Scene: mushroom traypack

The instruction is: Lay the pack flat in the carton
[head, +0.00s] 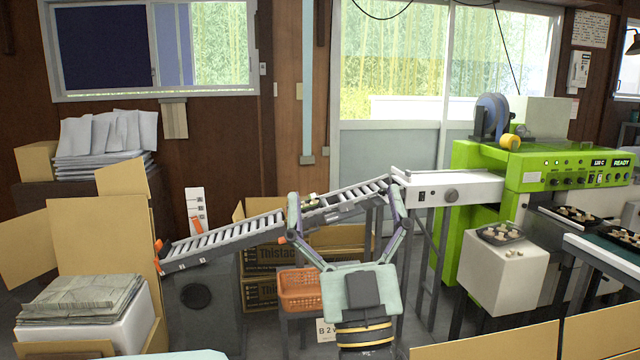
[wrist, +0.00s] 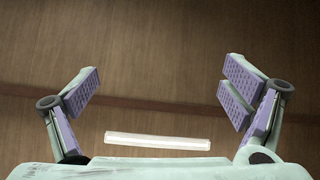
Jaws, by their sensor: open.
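My gripper (head: 342,195) is open and empty, raised in the middle of the head view in front of the roller conveyor (head: 222,238). In the wrist view its two purple-padded fingers (wrist: 160,92) stand wide apart, with only brown wall between them. A small dark pack with pale contents (head: 312,200) appears on the conveyor, just right of the gripper's left finger and partly hidden. An open cardboard carton (head: 105,245) stands at the left with flaps up; its inside is hidden. Tan carton flaps (head: 490,343) also show at the bottom right.
A green sealing machine (head: 480,165) stands at the right. Dark trays of mushrooms (head: 500,234) sit near it, one on a white block (head: 505,275). An orange basket (head: 300,290) is below the conveyor. Stacked sheets (head: 80,295) lie at front left. A pale bar (wrist: 158,140) shows near the palm.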

